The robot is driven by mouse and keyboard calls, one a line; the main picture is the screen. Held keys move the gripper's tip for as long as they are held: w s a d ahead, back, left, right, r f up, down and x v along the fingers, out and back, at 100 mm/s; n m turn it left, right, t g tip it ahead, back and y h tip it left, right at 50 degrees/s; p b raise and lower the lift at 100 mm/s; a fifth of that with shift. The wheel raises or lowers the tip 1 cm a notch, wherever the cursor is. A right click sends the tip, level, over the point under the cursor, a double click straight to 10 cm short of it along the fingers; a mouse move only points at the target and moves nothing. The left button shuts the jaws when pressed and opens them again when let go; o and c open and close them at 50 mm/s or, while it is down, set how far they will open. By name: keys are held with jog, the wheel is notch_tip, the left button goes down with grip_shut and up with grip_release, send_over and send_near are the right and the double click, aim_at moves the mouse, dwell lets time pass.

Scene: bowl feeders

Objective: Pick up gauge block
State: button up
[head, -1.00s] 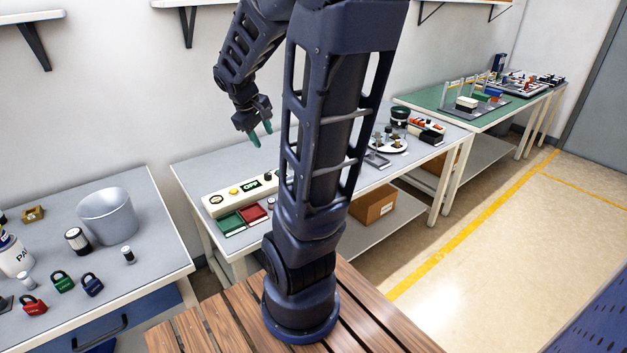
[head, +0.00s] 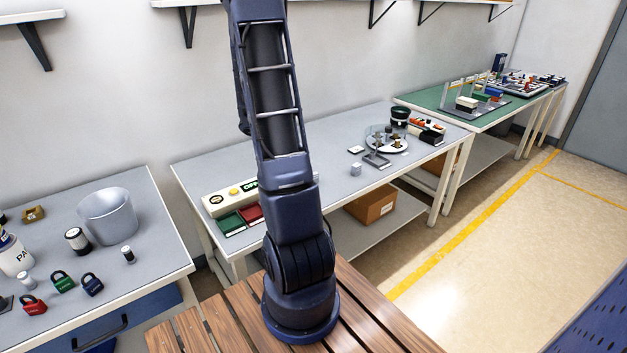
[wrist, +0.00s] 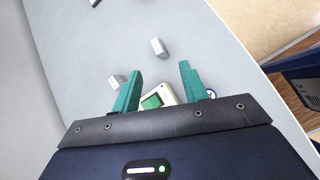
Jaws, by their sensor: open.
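Two small grey blocks lie on the grey bench. One block (wrist: 159,47) is ahead of my fingertips in the wrist view; the other block (wrist: 116,82) is just left of the left finger. I cannot tell for sure which is the gauge block. A small grey block (head: 356,169) also shows on the middle bench in the head view, right of my arm. My gripper (wrist: 159,70) is open and empty, its teal fingers pointing down over the bench. My arm hides the gripper in the head view.
A metal stand (head: 377,160) and a round plate (head: 398,147) lie farther right.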

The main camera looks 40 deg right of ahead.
jog(key=shift+w+d+f+n+h, duration=0.15)
jog(key=shift+d+f+n, duration=0.5)
jog(key=shift+d+f, duration=1.8)
jog(key=shift+d+f+n+h, duration=0.1)
jog(key=shift+d+f+n, duration=0.5)
jog(key=shift+d+f, duration=1.85)
jog(key=shift+w+d+f+n+h, duration=0.15)
jog(key=shift+d+f+n, duration=0.5)
jog(key=shift+d+f, duration=1.8)
jog(key=shift+a+f, duration=0.95)
grip_shut()
notch_tip(320, 180, up, 20)
